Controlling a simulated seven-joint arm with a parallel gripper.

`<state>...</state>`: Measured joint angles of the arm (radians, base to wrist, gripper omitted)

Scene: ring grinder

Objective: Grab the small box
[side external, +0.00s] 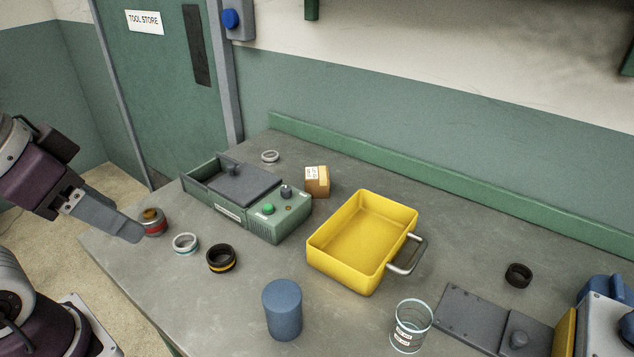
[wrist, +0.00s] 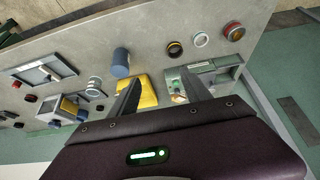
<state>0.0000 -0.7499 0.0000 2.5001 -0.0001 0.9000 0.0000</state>
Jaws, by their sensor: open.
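The small box (side external: 317,181) is brown cardboard with a white label. It sits on the grey bench behind the yellow tray and beside the right end of the green grinder. In the wrist view the small box (wrist: 179,98) shows partly, low between my fingers and close to the right one. My gripper (side external: 128,232) is at the left of the side view, over the bench's left end, well apart from the box. In the wrist view my gripper (wrist: 160,79) has its two fingers spread with nothing between them.
The green grinder (side external: 262,228) and yellow tray (side external: 362,278) flank the box. A red-banded tin (side external: 152,222) and rings (side external: 185,243) lie near my gripper. A blue cylinder (side external: 282,312) and glass jar (side external: 411,326) stand in front. A green ledge (side external: 400,169) runs behind.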

